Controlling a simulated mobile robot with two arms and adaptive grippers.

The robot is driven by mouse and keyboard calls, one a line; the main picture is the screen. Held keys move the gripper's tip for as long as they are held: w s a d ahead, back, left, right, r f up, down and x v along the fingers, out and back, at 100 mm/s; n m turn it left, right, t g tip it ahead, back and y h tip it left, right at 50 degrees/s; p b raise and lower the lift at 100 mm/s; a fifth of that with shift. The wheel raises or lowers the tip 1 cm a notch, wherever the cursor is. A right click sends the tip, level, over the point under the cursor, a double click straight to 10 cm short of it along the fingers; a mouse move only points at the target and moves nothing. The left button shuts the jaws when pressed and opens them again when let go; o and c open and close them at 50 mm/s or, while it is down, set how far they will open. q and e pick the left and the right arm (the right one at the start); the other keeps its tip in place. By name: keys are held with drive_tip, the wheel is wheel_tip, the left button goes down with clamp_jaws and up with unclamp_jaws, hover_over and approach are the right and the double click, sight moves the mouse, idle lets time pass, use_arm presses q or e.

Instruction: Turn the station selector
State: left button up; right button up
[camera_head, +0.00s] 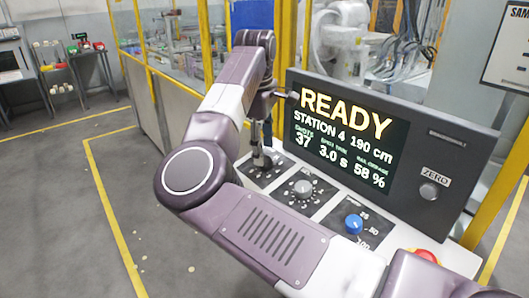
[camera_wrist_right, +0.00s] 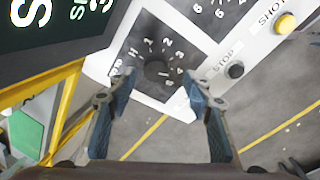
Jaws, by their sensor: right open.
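The station selector appears to be the dark round knob (camera_wrist_right: 157,70) on a dark plate marked with H and numbers in the right wrist view. In the head view, its plate (camera_head: 246,169) is the leftmost on the sloped console, and my right gripper (camera_head: 262,158) hides most of the knob. My right gripper (camera_wrist_right: 163,82) is open, its blue-padded fingers spread on either side of the knob in the picture. I cannot tell whether they touch it. The display (camera_head: 345,135) reads READY, STATION 4, 190 cm. My left gripper is not in view.
A grey knob (camera_head: 302,188) and a blue knob (camera_head: 354,223) sit to the right on the console. A ZERO button (camera_head: 429,191) is beside the display. A black STOP button (camera_wrist_right: 236,70) and a yellow SHOT button (camera_wrist_right: 286,24) show on the console's edge. A yellow-framed fence stands behind.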

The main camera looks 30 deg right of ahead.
sight(265, 159)
drive_tip(key=f, duration=0.2)
drive_tip(key=w+d+f, duration=0.1)
drive_tip(key=shift+d+f, duration=0.1)
drive_tip(key=shift+f, duration=0.15)
drive_tip(key=shift+s, duration=0.2)
drive_tip(key=shift+w, duration=0.1)
drive_tip(key=c, duration=1.1)
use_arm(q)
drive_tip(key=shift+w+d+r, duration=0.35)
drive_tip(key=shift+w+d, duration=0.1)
use_arm(e)
drive_tip(key=shift+c, duration=0.3)
